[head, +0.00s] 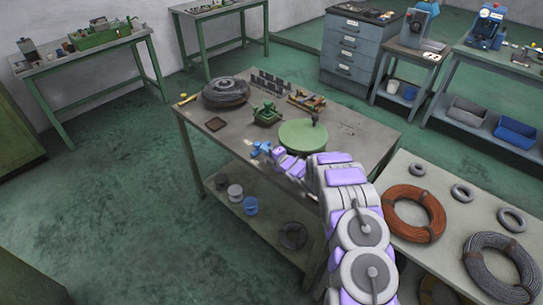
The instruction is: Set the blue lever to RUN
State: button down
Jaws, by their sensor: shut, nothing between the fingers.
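A small blue part (261,149), which looks like the blue lever, is at the left front edge of the middle bench, with a pale plate beside it. Its setting and any RUN marking are too small to read. My gripper (276,154), white and purple, is just to the right of the blue part, low over the bench edge. It looks shut and empty. I cannot tell whether it touches the blue part.
A right-hand table carries an orange coil (388,207). The floor at left is clear.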

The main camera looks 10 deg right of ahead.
aim_at(255, 146)
jog(key=shift+w+a+f, duration=0.15)
jog(key=shift+w+a, duration=0.1)
jog(key=shift+w, duration=0.2)
jog(key=shift+a, duration=0.2)
jog(key=shift+w+a+f+m+t+h+b, duration=0.1)
jog(key=shift+a+m+t+h+b, duration=0.2)
jog(key=shift+m+h+b, duration=0.2)
jog(key=shift+w+a+m+t+h+b, duration=0.1)
jog(key=shift+a+m+t+h+b, duration=0.1)
jog(key=shift+a+m+h+b, duration=0.3)
jog(key=m+h, duration=0.1)
jog(key=h, duration=0.1)
jog(key=w+a+m+h+b, duration=0.1)
jog(key=h, duration=0.1)
jog(key=shift+w+a+t+b, duration=0.1)
jog(key=shift+a+t+b, duration=0.1)
jog(key=shift+t+b, duration=0.15)
jog(key=shift+w+a+r+m+h, duration=0.1)
jog(key=shift+w+a+m+h, duration=0.1)
jog(key=shift+m+h, duration=0.25)
jog(key=shift+w+a+r+m+h, duration=0.1)
jog(key=shift+w+m+h, duration=0.05)
jog(key=shift+m+h, duration=0.25)
jog(key=shift+w+d, duration=0.1)
jog(key=shift+w+a+p, duration=0.25)
jog(key=shift+w+p, duration=0.3)
jog(key=shift+p, duration=0.15)
jog(key=shift+a+r, duration=0.1)
jog(key=shift+w+r, duration=0.1)
jog(key=shift+r, duration=0.05)
